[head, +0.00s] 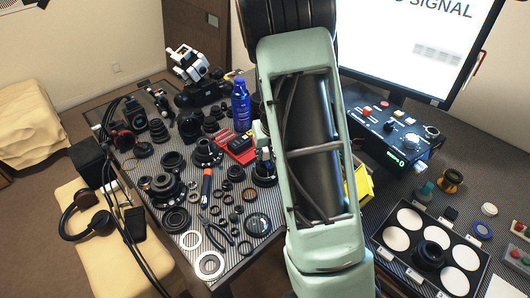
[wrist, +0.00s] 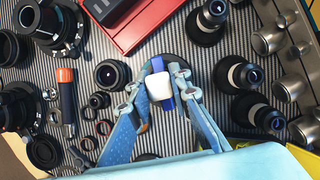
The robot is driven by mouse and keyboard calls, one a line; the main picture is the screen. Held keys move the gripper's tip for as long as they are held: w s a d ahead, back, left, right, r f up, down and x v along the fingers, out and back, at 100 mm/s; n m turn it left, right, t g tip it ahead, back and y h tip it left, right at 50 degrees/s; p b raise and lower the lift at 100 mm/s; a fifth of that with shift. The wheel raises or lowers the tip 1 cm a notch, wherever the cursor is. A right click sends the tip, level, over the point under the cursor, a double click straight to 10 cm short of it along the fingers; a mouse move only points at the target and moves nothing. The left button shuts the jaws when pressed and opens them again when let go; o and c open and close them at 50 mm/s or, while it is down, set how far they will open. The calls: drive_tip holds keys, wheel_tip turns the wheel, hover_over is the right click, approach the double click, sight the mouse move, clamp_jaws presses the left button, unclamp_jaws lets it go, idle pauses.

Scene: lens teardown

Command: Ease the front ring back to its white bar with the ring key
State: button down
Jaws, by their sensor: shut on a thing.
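My gripper (wrist: 163,82) is in the wrist view, its two blue fingers closed on a tool with a white body and blue ends, which I take for the ring key (wrist: 159,87). A dark round lens part (wrist: 182,62) lies directly under the tool and is partly covered by it and the fingers. I cannot tell whether the tool touches it. I cannot make out the front ring's white bar. In the head view my own arm covers most of the work spot.
A red tray (wrist: 128,28) lies beyond the gripper. In the head view, a blue bottle (head: 240,100), pliers (head: 219,231) and a case of white discs (head: 462,252) crowd the table.

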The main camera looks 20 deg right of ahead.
drive_tip(key=shift+f+b, duration=0.55)
drive_tip(key=shift+f, duration=0.15)
idle(0.8)
drive_tip(key=shift+f+b, duration=0.2)
drive_tip(key=shift+b, duration=0.25)
drive_tip(key=n+y+b, duration=0.1)
drive_tip(key=n+b, duration=0.1)
drive_tip(key=n, duration=0.1)
drive_tip(key=n+y+b, duration=0.1)
drive_tip(key=n+b, duration=0.1)
drive_tip(key=shift+n, duration=0.4)
drive_tip(key=shift+r+g, duration=0.25)
drive_tip(key=shift+g, duration=0.05)
drive_tip(key=shift+r+p, duration=1.45)
drive_tip(key=shift+p, duration=0.3)
drive_tip(key=shift+r, duration=0.1)
drive_tip(key=shift+r+p, duration=1.4)
drive_tip(key=shift+p, duration=0.2)
